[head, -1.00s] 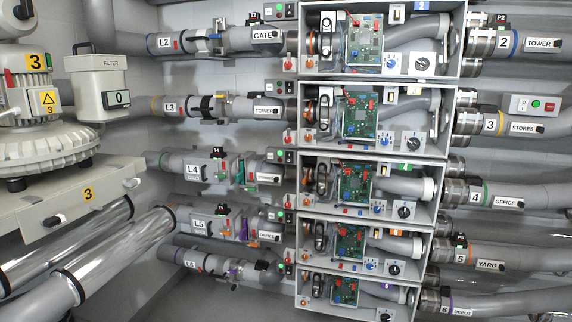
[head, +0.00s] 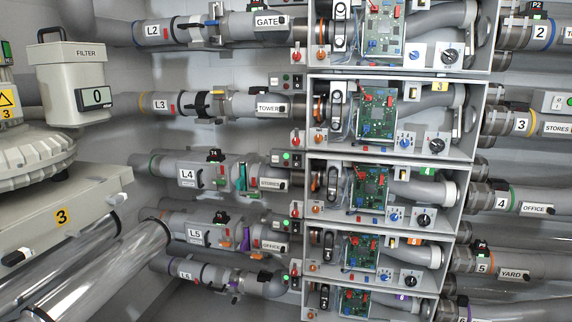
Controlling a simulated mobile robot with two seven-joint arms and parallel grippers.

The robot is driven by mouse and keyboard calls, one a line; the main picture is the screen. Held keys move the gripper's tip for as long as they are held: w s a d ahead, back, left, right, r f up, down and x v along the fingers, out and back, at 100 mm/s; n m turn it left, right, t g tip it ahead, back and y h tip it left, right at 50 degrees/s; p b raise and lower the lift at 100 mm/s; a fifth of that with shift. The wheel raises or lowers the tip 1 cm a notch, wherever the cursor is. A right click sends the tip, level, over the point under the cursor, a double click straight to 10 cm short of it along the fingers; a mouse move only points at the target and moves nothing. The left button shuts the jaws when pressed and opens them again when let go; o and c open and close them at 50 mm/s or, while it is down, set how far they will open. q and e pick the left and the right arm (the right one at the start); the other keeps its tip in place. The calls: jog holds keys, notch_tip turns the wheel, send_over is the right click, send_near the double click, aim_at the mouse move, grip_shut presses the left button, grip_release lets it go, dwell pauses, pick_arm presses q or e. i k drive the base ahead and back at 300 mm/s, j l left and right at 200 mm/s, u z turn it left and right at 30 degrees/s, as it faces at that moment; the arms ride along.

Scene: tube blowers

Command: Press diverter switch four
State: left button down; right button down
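The row-four box (head: 445,217) is open-fronted and carries a green label 4 (head: 429,170). Inside its left side is a tall black rocker-type switch (head: 332,182), upright on a pale plate. I cannot read any "diverter" lettering or tell which way the rocker is set. To its right is a green circuit board (head: 369,187) with red and blue parts. Below the board are a blue knob (head: 394,215) and a black dial (head: 424,220). An orange knob (head: 316,209) sits under the rocker. Neither of my grippers is in view.
Similar boxes stack above and below, such as the row-three box (head: 467,118). Pipe L4 (head: 168,168) runs in from the left and pipe 4 (head: 550,200) leaves right.

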aim_at(297, 159)
jog(key=i+j, duration=0.35)
jog(key=i, duration=0.15)
jog(key=i+j, duration=0.35)
jog(key=i, duration=0.15)
jog(key=i+j, duration=0.3)
jog(key=i, duration=0.2)
jog(key=z, duration=0.05)
